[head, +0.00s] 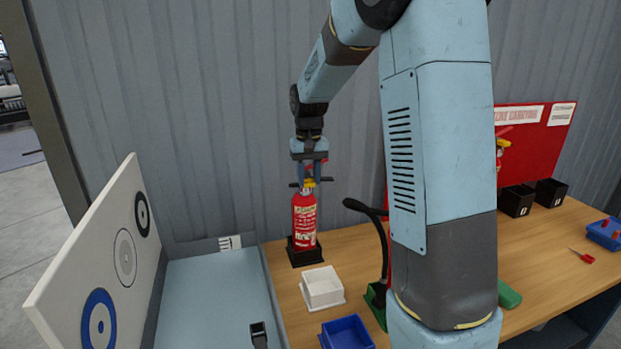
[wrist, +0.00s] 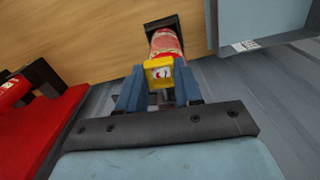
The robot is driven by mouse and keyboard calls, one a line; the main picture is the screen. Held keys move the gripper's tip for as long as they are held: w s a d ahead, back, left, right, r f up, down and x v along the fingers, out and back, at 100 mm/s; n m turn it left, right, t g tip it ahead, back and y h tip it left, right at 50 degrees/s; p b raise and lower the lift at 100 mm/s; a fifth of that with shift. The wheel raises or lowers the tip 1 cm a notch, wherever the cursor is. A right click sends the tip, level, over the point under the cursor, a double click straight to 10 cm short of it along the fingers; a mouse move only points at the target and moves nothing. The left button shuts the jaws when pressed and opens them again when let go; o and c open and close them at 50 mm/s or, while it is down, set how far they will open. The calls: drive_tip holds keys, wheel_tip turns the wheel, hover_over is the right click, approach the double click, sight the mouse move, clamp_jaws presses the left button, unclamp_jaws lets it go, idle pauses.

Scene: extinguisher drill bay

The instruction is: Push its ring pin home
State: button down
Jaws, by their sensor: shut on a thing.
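The red fire extinguisher (head: 304,218) stands upright in a black stand (head: 305,253) near the back left of the wooden bench. It also shows in the wrist view (wrist: 166,43), beyond the fingers. My gripper (head: 310,178) is over its top, pointing down, shut on the yellow piece (wrist: 158,73) at the extinguisher's head. One blue finger is on each side of it in the wrist view. A small white and red mark shows on the yellow piece. The ring pin cannot be made out clearly, nor how deep it sits; the fingers and yellow piece cover much of the head.
A white box (head: 322,288) and a blue bin (head: 346,334) stand in front of the extinguisher. A black curved-neck item (head: 379,240) rises to their right. A target board (head: 100,262) and grey tray (head: 215,300) are at left. The corrugated wall (head: 225,120) is close behind.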

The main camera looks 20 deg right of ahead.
drive_tip(key=shift+w, duration=0.75)
drive_tip(key=shift+w, duration=0.1)
idle(0.3)
drive_tip(key=c, duration=0.7)
unclamp_jaws()
drive_tip(key=shift+r, duration=0.15)
wheel_tip(320, 180, up, 13)
drive_tip(key=s+r+t, duration=0.1)
drive_tip(key=s+r, duration=0.2)
drive_tip(key=s, duration=0.6)
drive_tip(key=s+f+t, duration=0.1)
drive_tip(key=s+f, duration=0.1)
drive_tip(key=s, duration=0.6)
drive_tip(key=s+f+t, duration=0.1)
drive_tip(key=s+t, duration=0.1)
drive_tip(key=s, duration=0.6)
drive_tip(key=s+f+n+t, duration=0.1)
drive_tip(key=s+f, duration=0.1)
drive_tip(key=s, duration=0.6)
drive_tip(key=shift+s+f+t, duration=0.15)
drive_tip(key=shift+f+t, duration=0.15)
drive_tip(key=shift+f, duration=0.05)
